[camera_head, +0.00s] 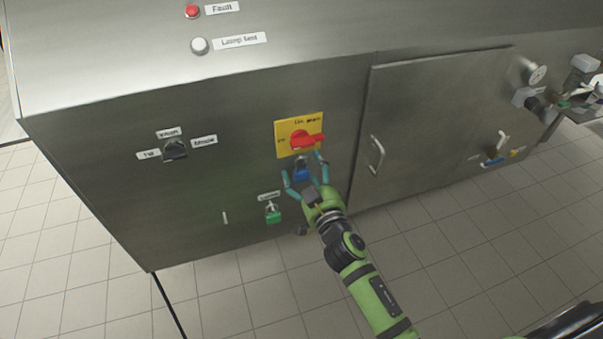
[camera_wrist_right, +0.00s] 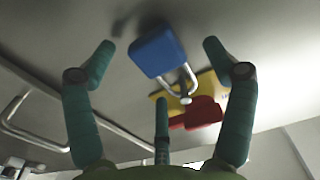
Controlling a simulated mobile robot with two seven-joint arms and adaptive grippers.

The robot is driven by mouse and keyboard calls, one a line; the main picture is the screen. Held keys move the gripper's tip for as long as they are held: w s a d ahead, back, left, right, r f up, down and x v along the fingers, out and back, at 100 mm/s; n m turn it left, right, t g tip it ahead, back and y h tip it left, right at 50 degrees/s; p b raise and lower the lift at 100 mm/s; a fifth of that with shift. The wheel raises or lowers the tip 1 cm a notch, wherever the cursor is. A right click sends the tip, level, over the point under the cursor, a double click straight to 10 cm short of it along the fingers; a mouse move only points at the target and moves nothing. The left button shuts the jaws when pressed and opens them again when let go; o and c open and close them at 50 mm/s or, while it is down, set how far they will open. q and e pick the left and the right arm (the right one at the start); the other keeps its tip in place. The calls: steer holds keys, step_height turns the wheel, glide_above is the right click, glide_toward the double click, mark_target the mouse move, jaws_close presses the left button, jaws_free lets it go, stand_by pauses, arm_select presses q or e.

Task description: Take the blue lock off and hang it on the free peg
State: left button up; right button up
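The blue lock (camera_head: 302,174) hangs below the red switch handle (camera_head: 306,140) on the yellow plate (camera_head: 285,131). In the right wrist view the blue lock (camera_wrist_right: 158,50) shows its metal shackle by the red handle (camera_wrist_right: 200,113). My right gripper (camera_head: 303,166) is open, its fingers spread around the lock with gaps on both sides. In the right wrist view the fingertips (camera_wrist_right: 158,52) stand apart from it. A bare peg (camera_head: 225,217) sticks out at lower left. A green lock (camera_head: 273,214) hangs right of it. My left gripper is not in view.
A black selector knob (camera_head: 174,149) with labels is on the panel to the left. A cabinet door (camera_head: 440,125) with a handle (camera_head: 376,154) is to the right. A gauge (camera_head: 538,74) and valves are farther right. The panel between the knob and the bare peg is clear.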

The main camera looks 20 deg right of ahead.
steer(key=c, duration=1.3)
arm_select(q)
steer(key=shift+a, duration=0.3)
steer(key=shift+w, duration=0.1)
arm_select(e)
steer(key=shift+r, duration=0.5)
steer(key=shift+r+p, duration=0.4)
steer(key=shift+r, duration=0.05)
steer(key=s+b, duration=0.1)
steer(key=s, duration=0.8)
steer(key=shift+d+f, duration=0.15)
steer(key=shift+f, duration=0.2)
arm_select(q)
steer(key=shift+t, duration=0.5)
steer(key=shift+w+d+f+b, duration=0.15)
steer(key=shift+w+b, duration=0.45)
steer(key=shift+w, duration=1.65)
arm_select(e)
steer(key=s, duration=0.9)
steer(key=shift+d+r, duration=0.15)
steer(key=shift+r, duration=0.05)
